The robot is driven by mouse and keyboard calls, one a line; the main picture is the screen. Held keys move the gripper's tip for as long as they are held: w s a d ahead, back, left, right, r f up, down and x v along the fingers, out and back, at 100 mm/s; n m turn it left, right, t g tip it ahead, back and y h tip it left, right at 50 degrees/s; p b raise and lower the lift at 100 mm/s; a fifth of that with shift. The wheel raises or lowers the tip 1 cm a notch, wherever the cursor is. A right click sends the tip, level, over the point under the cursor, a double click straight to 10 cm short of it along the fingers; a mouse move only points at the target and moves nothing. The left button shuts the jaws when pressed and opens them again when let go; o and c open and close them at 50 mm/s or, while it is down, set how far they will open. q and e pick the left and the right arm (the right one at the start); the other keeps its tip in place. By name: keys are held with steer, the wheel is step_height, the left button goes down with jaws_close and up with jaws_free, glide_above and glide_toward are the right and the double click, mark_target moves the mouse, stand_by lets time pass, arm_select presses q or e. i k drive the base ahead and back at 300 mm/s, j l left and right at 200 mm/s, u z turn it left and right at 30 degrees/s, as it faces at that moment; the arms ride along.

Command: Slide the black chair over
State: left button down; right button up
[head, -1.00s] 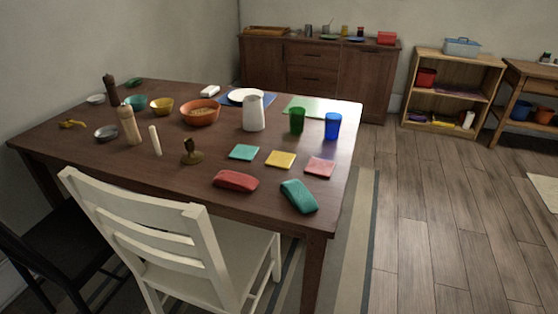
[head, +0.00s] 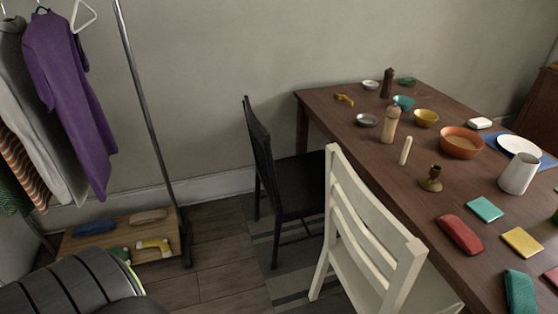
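The black chair (head: 262,160) stands upright at the far end of the table's near long side, close to the wall. Its back faces left and its dark seat (head: 302,186) reaches toward the table. The white chair (head: 372,225) stands in front of it and hides part of its right side. Neither gripper shows in the head view. A dark ribbed part of my own body fills the lower left corner.
The dark wooden table (head: 412,190) holds bowls, a pitcher (head: 518,174), coasters and other small items. Striped rug (head: 285,262) and bare floor (head: 215,265) lie between rack and chairs.

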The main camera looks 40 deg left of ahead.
mark_target(294, 187)
steer(key=u, duration=1.15)
steer(key=z, duration=0.65)
steer(key=i+j+z, duration=0.15)
steer(key=j+z, duration=0.3)
steer(key=j, duration=0.25)
steer(key=j+z, duration=0.5)
steer(key=j, duration=0.25)
steer(key=j+z, duration=0.45)
steer(key=j, duration=0.35)
steer(key=k, duration=0.05)
